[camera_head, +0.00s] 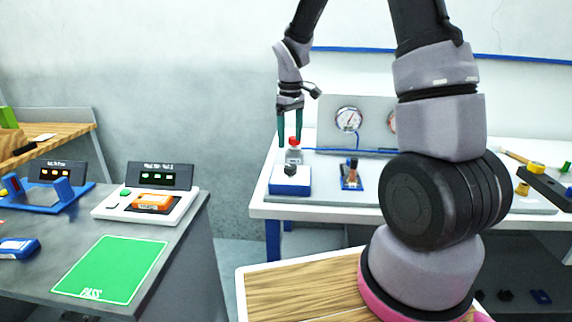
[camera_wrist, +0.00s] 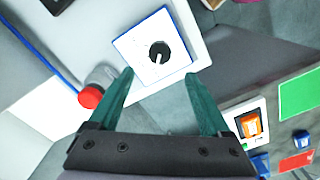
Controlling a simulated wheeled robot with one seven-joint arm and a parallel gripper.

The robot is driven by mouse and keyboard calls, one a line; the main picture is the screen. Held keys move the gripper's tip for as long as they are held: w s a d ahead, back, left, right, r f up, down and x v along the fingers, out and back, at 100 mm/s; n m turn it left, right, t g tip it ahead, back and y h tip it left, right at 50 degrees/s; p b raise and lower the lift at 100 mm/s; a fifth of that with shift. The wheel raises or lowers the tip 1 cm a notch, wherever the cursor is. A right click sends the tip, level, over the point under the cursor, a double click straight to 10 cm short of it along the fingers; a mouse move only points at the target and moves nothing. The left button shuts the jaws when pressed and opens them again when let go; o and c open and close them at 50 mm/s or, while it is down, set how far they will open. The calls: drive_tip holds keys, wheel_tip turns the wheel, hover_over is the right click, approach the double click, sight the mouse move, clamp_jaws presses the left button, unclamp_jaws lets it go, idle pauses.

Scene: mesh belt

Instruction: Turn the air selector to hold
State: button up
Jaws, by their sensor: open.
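The air selector is a black round knob (camera_wrist: 160,52) on a white square plate (camera_wrist: 134,46). In the wrist view a pale pointer mark on the knob runs from its middle toward the lower edge; I can read no position labels. In the head view it is a blue box with a white top (camera_head: 290,187) near the bench's front left. My gripper (camera_head: 290,143) points down above and slightly behind the box, its green fingers apart and empty. In the wrist view the gripper (camera_wrist: 160,73) has the knob just beyond and between its fingertips, apparently not touching it.
A red button (camera_wrist: 90,97) stands close beside the selector. Gauges (camera_head: 348,119) on a grey panel and a blue pipe are behind. A small blue stand (camera_head: 351,184) is to the right. A separate grey table with test devices (camera_head: 150,203) and a green mat (camera_head: 110,268) is at left.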

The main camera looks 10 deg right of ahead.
sight(291, 166)
wheel_tip(291, 166, down, 9)
drive_tip(key=shift+f, duration=0.15)
drive_tip(key=shift+c, duration=0.4)
clamp_jaws()
drive_tip(key=m, duration=0.8)
drive_tip(key=shift+d+m, duration=0.1)
drive_tip(key=shift+m, duration=0.2)
idle(0.5)
